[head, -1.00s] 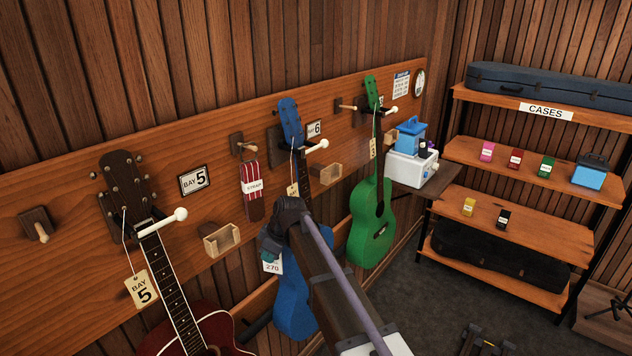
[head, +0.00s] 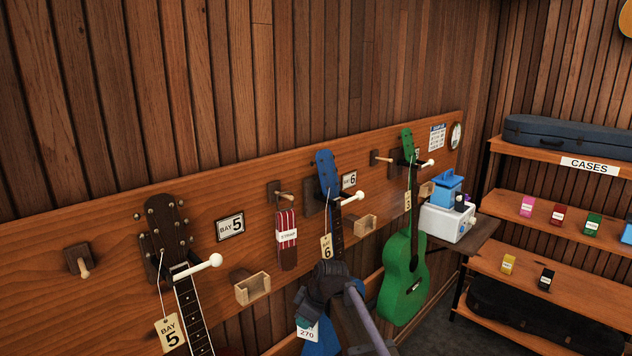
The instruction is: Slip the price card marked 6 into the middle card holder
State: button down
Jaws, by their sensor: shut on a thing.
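My gripper (head: 305,312) is low in the middle of the head view, in front of the blue ukulele (head: 325,165). It is shut on a white price card (head: 307,333) that reads 270; no 6 can be made out on it. The card hangs below the fingers, and the fingertips are partly hidden by my wrist. The middle card holder (head: 368,228), a small open wooden box on the wall board, is above and to the right of my gripper, apart from the card. Its inside looks empty. Other such holders are at the left (head: 262,290) and right (head: 426,190).
White-tipped hanger pegs (head: 350,198) stick out from the board (head: 120,250). A striped strap (head: 286,235) hangs between. A side shelf (head: 480,235) carries a white box (head: 447,222).

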jog(key=s+d+r+p, duration=0.2)
jog(key=s+d, duration=0.1)
jog(key=s, duration=0.7)
jog(key=shift+r, duration=0.3)
jog(key=shift+f, duration=0.1)
